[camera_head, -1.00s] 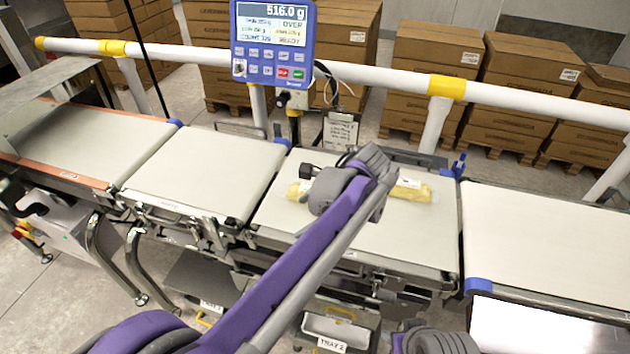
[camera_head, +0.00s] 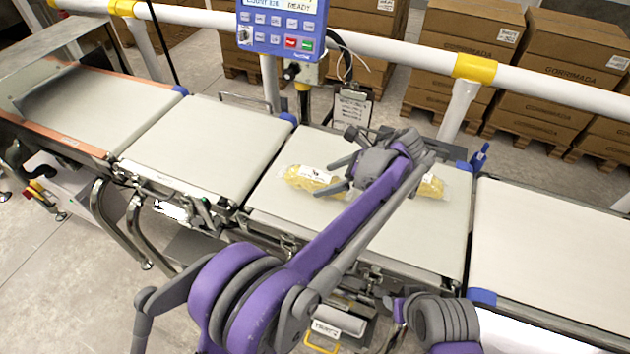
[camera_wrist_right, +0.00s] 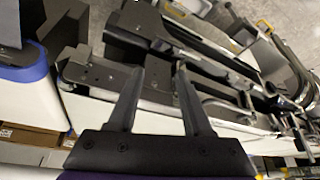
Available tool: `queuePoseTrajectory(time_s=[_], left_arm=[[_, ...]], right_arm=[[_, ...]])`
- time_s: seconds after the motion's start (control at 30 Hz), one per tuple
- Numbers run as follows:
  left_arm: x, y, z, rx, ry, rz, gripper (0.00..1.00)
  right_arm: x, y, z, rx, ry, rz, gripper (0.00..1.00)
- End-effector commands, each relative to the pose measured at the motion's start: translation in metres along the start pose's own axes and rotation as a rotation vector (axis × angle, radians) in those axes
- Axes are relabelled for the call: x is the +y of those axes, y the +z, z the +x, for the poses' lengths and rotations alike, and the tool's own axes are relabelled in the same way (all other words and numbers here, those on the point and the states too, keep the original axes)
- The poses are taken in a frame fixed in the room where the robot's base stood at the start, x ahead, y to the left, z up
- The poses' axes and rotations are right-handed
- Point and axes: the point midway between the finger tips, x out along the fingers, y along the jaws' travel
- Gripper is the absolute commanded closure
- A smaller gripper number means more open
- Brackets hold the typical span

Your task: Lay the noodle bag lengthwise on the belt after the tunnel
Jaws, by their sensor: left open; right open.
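The noodle bag (camera_head: 309,178), clear with yellow contents and a white label, lies across a pale belt section (camera_head: 272,215) in the middle of the line. Its right end shows beyond my arm; its middle is hidden behind my left wrist. My left gripper (camera_head: 343,175) is open, its fingers over or beside the bag; contact cannot be told. My right gripper (camera_wrist_right: 157,75) is open and empty in the right wrist view, with conveyor frame parts beyond its fingers. I cannot make out its fingers in the head view.
Another belt section (camera_head: 560,240) lies to the right, and bare belt sections (camera_head: 205,145) lie to the left. A white rail (camera_head: 400,50) and a blue display unit (camera_head: 283,25) stand behind. A clipboard (camera_head: 351,107) hangs behind the bag.

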Motion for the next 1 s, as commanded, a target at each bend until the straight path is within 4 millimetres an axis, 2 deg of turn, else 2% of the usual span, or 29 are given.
queuePoseTrajectory(time_s=[0.17, 0.4, 0.63, 0.67, 1.0], left_arm=[[-0.003, 0.004, 0.015, 0.0, 0.001, -0.002, 0.0], [-0.006, 0.008, 0.049, -0.001, 0.0, -0.001, 0.0], [-0.006, 0.007, 0.052, 0.0, 0.0, 0.0, 0.0], [-0.006, 0.007, 0.052, 0.0, 0.0, 0.0, 0.04], [-0.006, 0.007, 0.051, 0.0, 0.0, 0.0, 0.65]], right_arm=[[0.0, -0.001, -0.001, 0.0, 0.0, 0.0, 0.5], [0.0, -0.001, -0.001, 0.001, 0.0, 0.0, 0.5], [0.0, -0.001, -0.001, 0.0, 0.0, 0.0, 0.5], [0.0, -0.001, -0.001, 0.0, 0.0, 0.0, 0.5], [0.0, -0.001, -0.001, 0.0, 0.0, 0.0, 0.5]])
